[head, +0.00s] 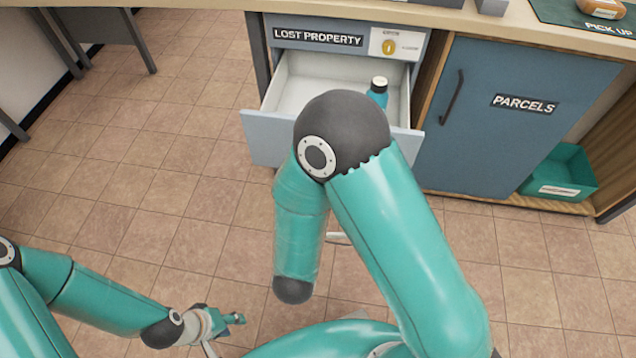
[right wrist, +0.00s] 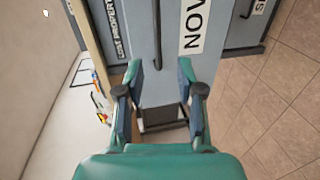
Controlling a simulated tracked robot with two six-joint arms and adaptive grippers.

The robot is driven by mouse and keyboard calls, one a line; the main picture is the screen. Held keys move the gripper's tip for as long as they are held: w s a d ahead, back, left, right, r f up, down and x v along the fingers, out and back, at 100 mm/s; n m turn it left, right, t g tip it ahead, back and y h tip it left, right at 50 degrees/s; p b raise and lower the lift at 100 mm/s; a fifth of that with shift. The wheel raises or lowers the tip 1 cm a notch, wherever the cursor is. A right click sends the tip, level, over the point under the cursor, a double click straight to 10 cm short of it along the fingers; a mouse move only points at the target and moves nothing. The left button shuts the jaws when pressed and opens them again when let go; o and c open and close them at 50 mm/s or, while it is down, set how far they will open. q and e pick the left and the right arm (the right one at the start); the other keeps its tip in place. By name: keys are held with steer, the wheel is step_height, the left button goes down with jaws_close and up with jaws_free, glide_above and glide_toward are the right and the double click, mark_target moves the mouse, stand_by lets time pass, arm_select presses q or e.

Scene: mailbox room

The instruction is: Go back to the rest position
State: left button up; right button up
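My left gripper (head: 228,322) hangs low at the bottom left of the head view, over the tiled floor. It is small there, and I cannot tell how far its fingers are spread. My right arm (head: 400,250) comes in from the lower right, with its elbow in front of the open drawer and its forearm pointing down. My right gripper is hidden in the head view. In the right wrist view my right gripper (right wrist: 160,75) has its two fingers apart, with nothing between them.
The LOST PROPERTY drawer (head: 262,140) is pulled out, with a blue bottle (head: 378,90) inside, partly hidden by my elbow. The PARCELS door (head: 510,130) looks shut. A teal bin (head: 562,178) stands at right. Floor (head: 150,170) at left is clear.

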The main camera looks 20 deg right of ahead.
steer(key=shift+d, duration=0.1)
steer(key=d+f+m+g+h, duration=0.25)
steer(key=d+f, duration=0.25)
steer(key=d, duration=0.4)
step_height(320, 180, down, 9)
steer(key=s+d+m+g+y, duration=0.1)
steer(key=s+m+g+y, duration=0.15)
steer(key=y, duration=0.25)
steer(key=s+a+f+m+g+y, duration=0.4)
steer(key=s+a+f+m+y, duration=0.15)
steer(key=a+f+y, duration=0.35)
steer(key=s+a+m+g, duration=0.2)
steer(key=s+a+g, duration=0.1)
steer(key=s+a, duration=0.25)
step_height(320, 180, up, 21)
steer(key=s+m+p, duration=0.1)
steer(key=p, duration=2)
steer(key=shift+s+d+g+y, duration=0.2)
steer(key=shift+d+g+y, duration=0.1)
steer(key=shift+d+y, duration=0.05)
